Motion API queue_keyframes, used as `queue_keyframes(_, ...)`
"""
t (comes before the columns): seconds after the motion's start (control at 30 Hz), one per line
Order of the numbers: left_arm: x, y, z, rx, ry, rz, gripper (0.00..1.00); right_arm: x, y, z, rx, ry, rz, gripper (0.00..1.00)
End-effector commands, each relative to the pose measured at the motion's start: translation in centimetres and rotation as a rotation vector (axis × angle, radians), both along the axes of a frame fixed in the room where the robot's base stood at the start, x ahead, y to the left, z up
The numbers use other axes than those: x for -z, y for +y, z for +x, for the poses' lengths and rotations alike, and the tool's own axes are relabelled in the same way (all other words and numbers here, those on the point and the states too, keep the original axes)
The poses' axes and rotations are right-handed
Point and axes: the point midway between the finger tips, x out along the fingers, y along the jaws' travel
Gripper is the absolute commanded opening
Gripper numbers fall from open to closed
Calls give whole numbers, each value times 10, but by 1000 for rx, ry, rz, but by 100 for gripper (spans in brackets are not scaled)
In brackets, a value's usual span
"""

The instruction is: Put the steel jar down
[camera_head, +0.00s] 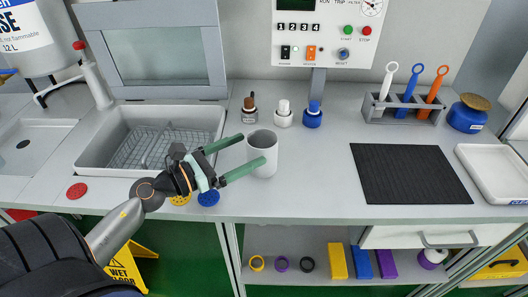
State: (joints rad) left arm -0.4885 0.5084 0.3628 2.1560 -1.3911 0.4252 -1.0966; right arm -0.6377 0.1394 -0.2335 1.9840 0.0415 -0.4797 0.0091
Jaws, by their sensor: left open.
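The steel jar, seen as a plain light-grey cylinder (264,143) with an open top, is upright at the counter's front half, left of centre. It appears to stand on the counter. My left gripper (254,148) reaches in from the lower left with its two green fingers apart. One fingertip is at the jar's left side and the other overlaps the jar's front. I cannot tell whether either finger touches it. My right gripper is out of view.
Small bottles (283,114) stand behind the jar. A black mat (410,174) and a white tray (497,172) lie to the right. A sink basin (97,140) is at left. Coloured discs (208,198) lie by the front edge. The counter between jar and mat is clear.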

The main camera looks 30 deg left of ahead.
Motion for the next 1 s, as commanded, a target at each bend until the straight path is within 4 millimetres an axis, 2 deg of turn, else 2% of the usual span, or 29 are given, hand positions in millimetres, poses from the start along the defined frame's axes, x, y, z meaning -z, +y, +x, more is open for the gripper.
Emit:
queue_keyframes(0.1, -3, -6, 16, -1, -3, -1, 100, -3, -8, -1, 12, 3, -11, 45)
queue_keyframes(0.37, -1, -12, 30, -1, -1, 0, 100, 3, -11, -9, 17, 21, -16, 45)
queue_keyframes(0.7, 0, -30, 67, -1, -2, -2, 100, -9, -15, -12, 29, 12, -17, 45)
queue_keyframes(1.0, 2, -33, 74, 0, -1, 0, 100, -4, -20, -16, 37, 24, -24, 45)
